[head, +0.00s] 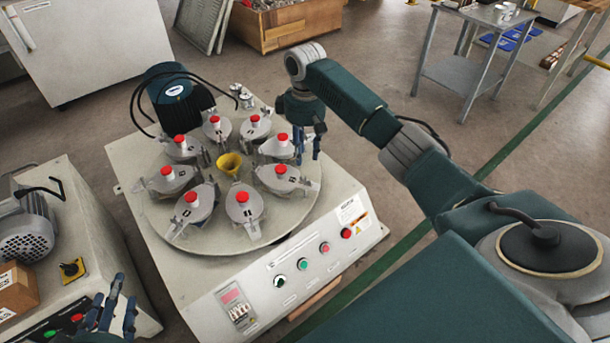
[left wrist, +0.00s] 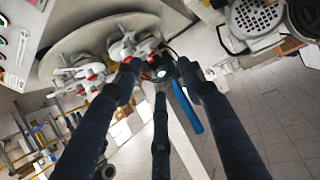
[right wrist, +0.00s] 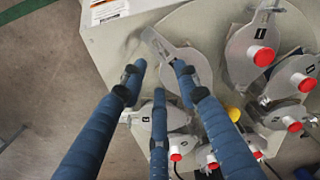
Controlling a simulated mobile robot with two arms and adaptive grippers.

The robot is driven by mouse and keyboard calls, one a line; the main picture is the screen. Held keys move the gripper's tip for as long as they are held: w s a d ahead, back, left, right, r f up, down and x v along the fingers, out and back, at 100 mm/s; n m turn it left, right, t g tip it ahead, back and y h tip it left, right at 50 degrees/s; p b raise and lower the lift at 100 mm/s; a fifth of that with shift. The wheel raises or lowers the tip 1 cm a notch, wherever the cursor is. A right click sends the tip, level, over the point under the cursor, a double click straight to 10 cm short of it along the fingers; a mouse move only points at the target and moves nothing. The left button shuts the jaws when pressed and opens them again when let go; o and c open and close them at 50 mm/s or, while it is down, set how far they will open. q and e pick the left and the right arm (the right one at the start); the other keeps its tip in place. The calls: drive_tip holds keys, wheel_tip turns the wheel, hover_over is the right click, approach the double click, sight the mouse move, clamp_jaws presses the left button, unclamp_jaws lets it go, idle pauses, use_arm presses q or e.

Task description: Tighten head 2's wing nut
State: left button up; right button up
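Several grey test heads with red knobs ring the round plate (head: 228,235) of the machine. Their number labels are too small to read surely, so I cannot tell which one is head 2. My right gripper (head: 308,148) is over the far-right head (head: 278,147). In the right wrist view its fingers (right wrist: 158,76) are spread, with a grey head (right wrist: 190,62) beneath them; no wing nut can be made out and contact cannot be told. My left gripper (head: 116,300) is open and empty at the lower left, away from the heads; its spread fingers (left wrist: 158,72) show in the left wrist view.
A yellow funnel (head: 230,163) stands at the plate's middle, and a dark motor (head: 180,98) behind it. Buttons line the front panel (head: 302,264). Another machine with a grey motor (head: 25,238) and a cardboard box (head: 17,288) is at left.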

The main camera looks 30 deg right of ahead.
drive_tip(key=b, duration=0.2)
hover_over(305, 181)
drive_tip(key=f, duration=0.6)
drive_tip(key=shift+w+d, duration=0.3)
drive_tip(key=shift+w, duration=0.1)
wheel_tip(305, 181, down, 4)
drive_tip(key=shift+r+b, duration=0.15)
drive_tip(key=shift+b, duration=0.55)
use_arm(q)
wheel_tip(305, 181, up, 19)
drive_tip(key=w+d+t+h, duration=0.1)
drive_tip(key=d+t+h, duration=0.2)
drive_tip(key=t, duration=0.6)
drive_tip(key=shift+w+r+m, duration=0.2)
drive_tip(key=shift+w+m, duration=0.1)
drive_tip(key=shift+w, duration=0.05)
use_arm(e)
drive_tip(key=shift+c, duration=0.3)
clamp_jaws()
